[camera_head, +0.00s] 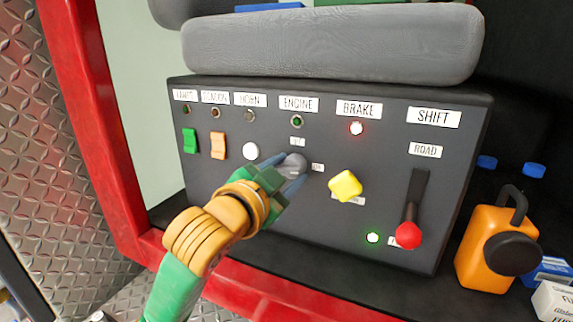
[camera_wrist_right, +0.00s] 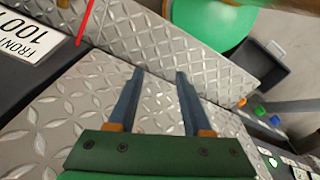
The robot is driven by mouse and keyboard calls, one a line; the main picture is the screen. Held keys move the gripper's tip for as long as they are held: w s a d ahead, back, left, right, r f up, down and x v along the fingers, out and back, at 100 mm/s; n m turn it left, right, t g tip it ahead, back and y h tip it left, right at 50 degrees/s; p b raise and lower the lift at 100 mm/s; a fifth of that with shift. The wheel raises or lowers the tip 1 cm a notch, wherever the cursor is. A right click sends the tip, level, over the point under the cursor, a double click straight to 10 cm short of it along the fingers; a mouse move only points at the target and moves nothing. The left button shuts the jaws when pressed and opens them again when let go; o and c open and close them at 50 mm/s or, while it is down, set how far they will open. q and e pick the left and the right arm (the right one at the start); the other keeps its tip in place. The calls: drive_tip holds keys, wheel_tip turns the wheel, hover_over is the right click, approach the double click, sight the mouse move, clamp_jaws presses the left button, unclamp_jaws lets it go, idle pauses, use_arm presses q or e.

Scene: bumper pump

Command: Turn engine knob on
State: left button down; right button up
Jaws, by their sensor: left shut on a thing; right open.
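The grey engine knob (camera_head: 293,164) sits on the dark control panel (camera_head: 300,220), below the ENGINE label (camera_head: 298,104). My left gripper (camera_head: 296,176) reaches it from the lower left and is shut on it, with a finger on each side. The fingers hide part of the knob, so its exact angle is hard to tell. The small lamp (camera_head: 297,121) under the ENGINE label looks dark. My right gripper (camera_wrist_right: 155,85) shows in the right wrist view, open and empty, over grey diamond plate.
The yellow brake knob (camera_head: 345,186) is just right of the engine knob. A red-tipped shift lever (camera_head: 408,234) sticks out farther right. A white horn button (camera_head: 250,151) is to the left. An orange jug (camera_head: 484,248) stands right of the panel.

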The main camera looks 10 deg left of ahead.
use_arm(q)
drive_tip(key=shift+r+m+p, duration=0.25)
drive_tip(key=shift+m+p, duration=0.05)
drive_tip(key=shift+m, duration=0.6)
drive_tip(key=shift+c, duration=1.7)
unclamp_jaws()
drive_tip(key=shift+f, duration=0.1)
drive_tip(key=shift+s, duration=0.1)
drive_tip(key=b+v, duration=0.2)
drive_tip(key=v, duration=0.5)
drive_tip(key=shift+d+f, duration=0.1)
drive_tip(key=shift+d, duration=0.05)
